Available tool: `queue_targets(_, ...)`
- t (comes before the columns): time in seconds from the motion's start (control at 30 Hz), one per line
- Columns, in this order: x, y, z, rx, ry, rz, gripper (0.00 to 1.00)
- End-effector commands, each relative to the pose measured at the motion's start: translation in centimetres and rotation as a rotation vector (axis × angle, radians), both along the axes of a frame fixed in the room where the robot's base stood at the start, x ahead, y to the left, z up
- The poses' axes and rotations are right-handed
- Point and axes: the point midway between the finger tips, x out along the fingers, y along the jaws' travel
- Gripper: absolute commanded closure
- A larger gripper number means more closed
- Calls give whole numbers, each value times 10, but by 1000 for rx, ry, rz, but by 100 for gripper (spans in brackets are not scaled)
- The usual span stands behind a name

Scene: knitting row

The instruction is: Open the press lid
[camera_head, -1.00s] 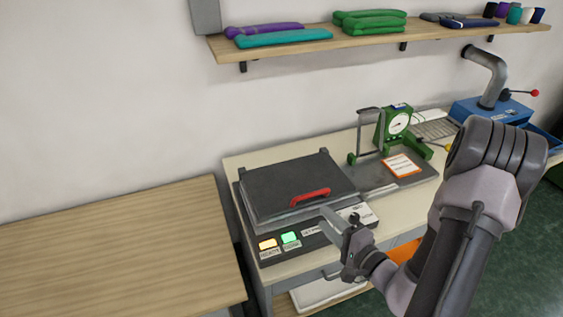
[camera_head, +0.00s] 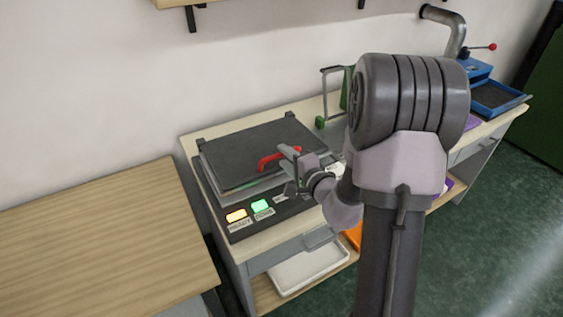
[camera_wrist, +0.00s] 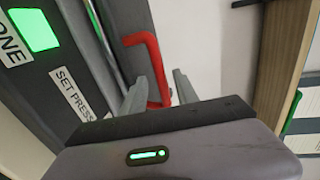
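The press (camera_head: 210,187) stands on a bench with its dark flat lid (camera_head: 250,150) down. A red handle (camera_head: 278,158) sits on the lid's front edge. My gripper (camera_head: 290,155) is at the handle's right end in the head view. In the wrist view my gripper (camera_wrist: 160,92) has its two fingers apart, and the lower part of the red handle (camera_wrist: 152,60) shows between them. I cannot tell whether either finger touches the handle.
A bare wooden table (camera_head: 90,240) stands to the left. My arm hides much of the bench to the right. A blue tray device (camera_head: 495,97) is at the far right.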

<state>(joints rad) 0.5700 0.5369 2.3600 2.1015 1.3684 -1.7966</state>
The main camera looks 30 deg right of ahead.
Motion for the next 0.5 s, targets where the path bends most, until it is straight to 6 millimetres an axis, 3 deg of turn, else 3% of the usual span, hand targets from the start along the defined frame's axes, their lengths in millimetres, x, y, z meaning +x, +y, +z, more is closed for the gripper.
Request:
queue_targets(0.2,24,1,-5,0,0,0,64)
queue_targets(0.5,27,1,-6,0,0,0,66)
